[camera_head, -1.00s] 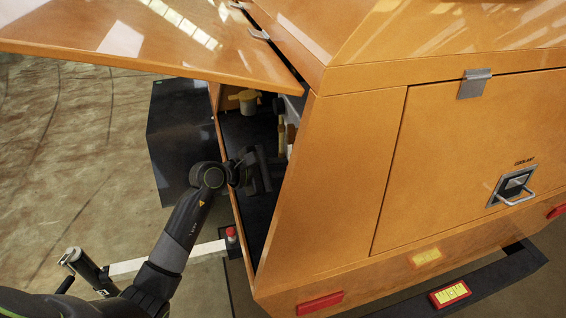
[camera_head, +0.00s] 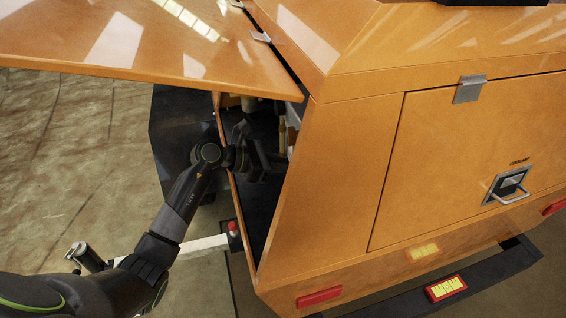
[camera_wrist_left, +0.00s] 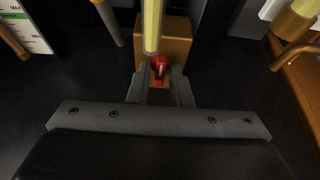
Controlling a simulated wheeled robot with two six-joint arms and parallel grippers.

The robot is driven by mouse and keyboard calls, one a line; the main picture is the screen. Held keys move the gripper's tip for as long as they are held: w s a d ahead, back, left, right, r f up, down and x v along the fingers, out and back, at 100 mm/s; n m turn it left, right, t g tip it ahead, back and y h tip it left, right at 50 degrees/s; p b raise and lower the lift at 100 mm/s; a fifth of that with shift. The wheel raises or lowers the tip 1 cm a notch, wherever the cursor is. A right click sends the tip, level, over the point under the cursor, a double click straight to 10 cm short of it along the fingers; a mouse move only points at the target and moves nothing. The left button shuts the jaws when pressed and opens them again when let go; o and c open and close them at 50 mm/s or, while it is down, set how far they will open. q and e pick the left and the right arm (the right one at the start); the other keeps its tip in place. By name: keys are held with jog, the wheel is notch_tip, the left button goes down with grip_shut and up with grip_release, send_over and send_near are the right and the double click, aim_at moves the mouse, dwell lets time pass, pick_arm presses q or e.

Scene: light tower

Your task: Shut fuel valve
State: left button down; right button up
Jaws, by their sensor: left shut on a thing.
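In the left wrist view, the red handle of the fuel valve (camera_wrist_left: 160,68) sits between the fingertips of my left gripper (camera_wrist_left: 160,85). The gripper is shut on it. A brass-coloured block stands right behind the handle, and a yellow pipe (camera_wrist_left: 152,25) comes down in front of it. In the head view, my left gripper (camera_head: 256,150) reaches into the open side compartment of the orange light tower (camera_head: 330,190). The valve is hidden there behind the gripper and the compartment edge. My right gripper is not in view.
The orange side door (camera_head: 130,45) is raised above my left arm. The compartment's front wall stands close to the right of the gripper. In the left wrist view, an orange-brown pipe (camera_wrist_left: 290,55) is at right and a white label (camera_wrist_left: 30,35) at upper left.

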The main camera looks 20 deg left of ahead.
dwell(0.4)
pick_arm(q)
jog(key=c, duration=1.5)
grip_release()
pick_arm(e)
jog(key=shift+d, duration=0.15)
